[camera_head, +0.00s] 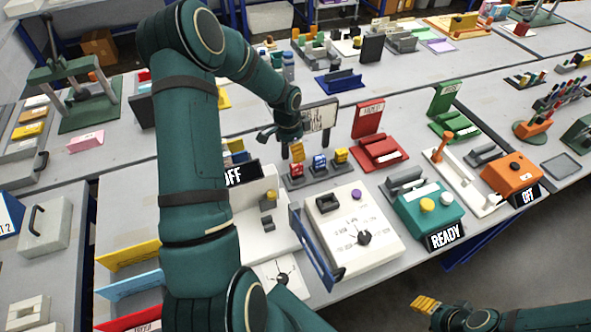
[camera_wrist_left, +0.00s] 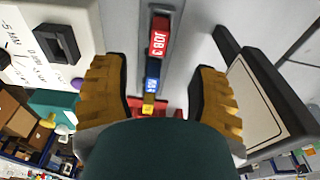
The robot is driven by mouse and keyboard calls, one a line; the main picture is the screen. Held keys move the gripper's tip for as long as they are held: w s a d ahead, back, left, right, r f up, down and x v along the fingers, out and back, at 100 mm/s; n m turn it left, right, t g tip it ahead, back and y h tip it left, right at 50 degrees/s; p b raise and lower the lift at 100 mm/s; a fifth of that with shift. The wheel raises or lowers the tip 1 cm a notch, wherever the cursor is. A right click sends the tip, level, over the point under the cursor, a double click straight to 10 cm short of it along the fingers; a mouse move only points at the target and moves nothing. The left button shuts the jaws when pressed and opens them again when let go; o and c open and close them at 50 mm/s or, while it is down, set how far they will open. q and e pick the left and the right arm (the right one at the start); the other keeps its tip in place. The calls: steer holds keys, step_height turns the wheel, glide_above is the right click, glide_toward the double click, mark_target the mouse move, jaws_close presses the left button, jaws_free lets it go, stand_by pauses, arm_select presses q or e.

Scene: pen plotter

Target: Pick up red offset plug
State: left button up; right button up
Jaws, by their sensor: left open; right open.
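The red offset plug (camera_head: 296,169) stands at the left end of a short row on the grey table, beside a blue plug (camera_head: 320,163) and a yellow plug (camera_head: 341,156). My left gripper (camera_head: 297,150) is open just above the red plug. In the left wrist view the open fingers (camera_wrist_left: 157,75) are empty. There the red plug (camera_wrist_left: 159,37) lies ahead of the fingertips, with the blue plug (camera_wrist_left: 152,72) and yellow plug (camera_wrist_left: 149,101) showing in the gap. My right gripper (camera_head: 425,304) is open and empty at the lower right, off the table.
A dark-framed panel (camera_head: 319,118) stands close behind my left gripper. A white control box (camera_head: 352,229) is in front of the plugs. A red stand (camera_head: 379,147) is to their right, and a teal box with a READY sign (camera_head: 428,208) is farther right.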

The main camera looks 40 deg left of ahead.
mark_target(297, 170)
arm_select(q)
steer(key=f, duration=0.7)
steer(key=w+f, duration=0.1)
steer(key=f, duration=0.2)
steer(key=shift+d+f, duration=0.2)
steer(key=shift+d, duration=0.1)
steer(key=shift+s, duration=0.1)
jaws_close()
